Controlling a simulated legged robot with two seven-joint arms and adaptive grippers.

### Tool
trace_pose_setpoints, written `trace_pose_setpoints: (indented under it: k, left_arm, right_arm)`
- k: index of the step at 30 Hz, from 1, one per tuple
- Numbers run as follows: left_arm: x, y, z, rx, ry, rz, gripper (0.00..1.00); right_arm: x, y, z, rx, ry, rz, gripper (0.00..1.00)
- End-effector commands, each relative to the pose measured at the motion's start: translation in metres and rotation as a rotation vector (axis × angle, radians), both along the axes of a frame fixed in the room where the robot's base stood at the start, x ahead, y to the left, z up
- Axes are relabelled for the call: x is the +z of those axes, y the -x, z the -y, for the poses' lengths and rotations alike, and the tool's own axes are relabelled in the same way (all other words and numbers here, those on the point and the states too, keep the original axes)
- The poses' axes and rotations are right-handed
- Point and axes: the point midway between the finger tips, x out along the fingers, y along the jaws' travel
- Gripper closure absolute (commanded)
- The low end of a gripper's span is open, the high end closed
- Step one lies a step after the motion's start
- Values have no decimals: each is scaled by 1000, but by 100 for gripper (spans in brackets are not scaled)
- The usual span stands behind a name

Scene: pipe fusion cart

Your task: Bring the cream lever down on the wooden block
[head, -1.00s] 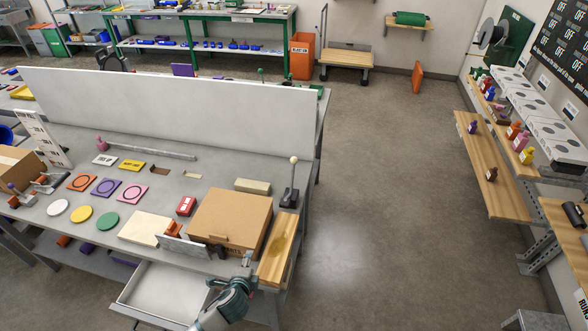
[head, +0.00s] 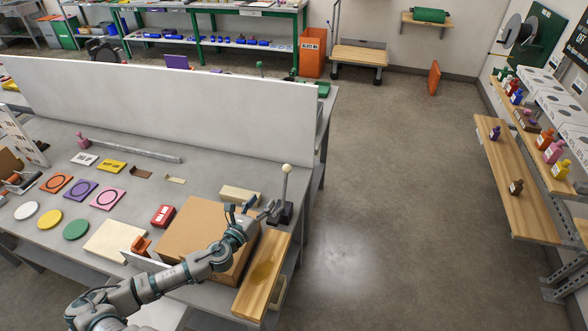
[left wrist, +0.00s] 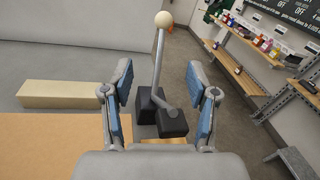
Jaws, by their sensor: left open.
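The cream lever (head: 286,168) stands nearly upright at the right end of the bench, with a cream ball on a grey rod and a dark base. A pale wooden block (head: 240,195) lies to the left of the lever, behind the cardboard box. My left gripper (head: 251,208) is open and empty above the far right part of the box, just short of the lever. In the left wrist view the lever's rod (left wrist: 157,65) shows between and beyond the open fingers (left wrist: 165,95), apart from them. The block (left wrist: 58,94) is to their left. My right gripper is not in view.
The cardboard box (head: 190,228) lies under my left forearm and gripper. A wooden board (head: 250,290) with a stain runs along the bench's right edge. A white panel (head: 160,105) stands behind the bench top. Open floor lies to the right.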

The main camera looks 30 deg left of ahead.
Motion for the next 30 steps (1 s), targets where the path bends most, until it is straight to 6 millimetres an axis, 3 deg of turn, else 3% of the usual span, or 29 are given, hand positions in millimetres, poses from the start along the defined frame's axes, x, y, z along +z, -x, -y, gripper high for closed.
trace_pose_setpoints:
  k: [8, 30]
  left_arm:
    - [2, -22, 1, 0, -8, 4, 41]
    - [-2, -162, -6, -1, -5, 1, 41]
  right_arm:
    - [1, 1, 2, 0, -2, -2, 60]
    - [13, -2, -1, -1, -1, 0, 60]
